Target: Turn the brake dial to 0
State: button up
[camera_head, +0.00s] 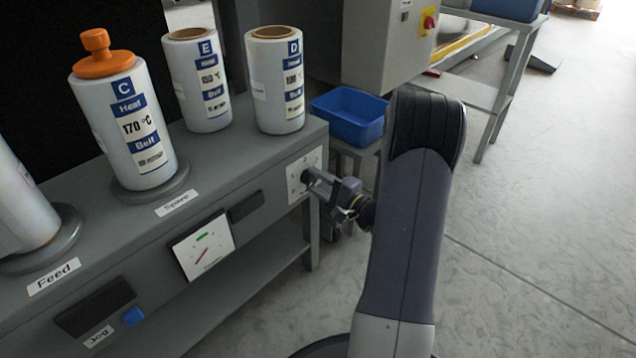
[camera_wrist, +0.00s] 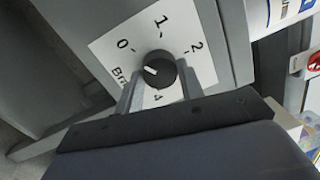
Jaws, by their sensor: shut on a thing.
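The brake dial (camera_wrist: 160,62) is a round black knob with a short white pointer mark, on a white plate (camera_wrist: 100,48) printed 0, 1, 2 and 4; the 3 is hidden. In the wrist view the pointer slants to the upper left, roughly toward the 0. My gripper (camera_wrist: 158,78) has one finger on each side of the knob and is shut on it. In the head view the dial plate (camera_head: 294,183) is on the right end of the grey bench front, and my gripper (camera_head: 316,180) reaches it from the right, covering most of the knob.
The grey bench (camera_head: 226,160) carries white rolls, among them C (camera_head: 125,130) with an orange knob on top, E (camera_head: 197,85) and D (camera_head: 275,85). A blue bin (camera_head: 350,112) stands behind my arm. A gauge panel (camera_head: 203,246) is on the bench front.

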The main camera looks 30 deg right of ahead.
jog(key=o, duration=1)
jog(key=p+v, duration=0.2)
jog(key=v, duration=0.9)
jog(key=shift+p, duration=0.35)
jog(key=shift+w, duration=0.1)
jog(key=b+x, duration=0.2)
jog(key=x, duration=0.7)
jog(key=shift+w+a+b, duration=0.2)
jog(key=shift+w+b, duration=0.1)
jog(key=shift+w, duration=0.05)
jog(key=shift+w+a, duration=0.2)
jog(key=shift+w, duration=0.35)
jog(key=shift+s+d, duration=0.1)
jog(key=shift+s, duration=0.1)
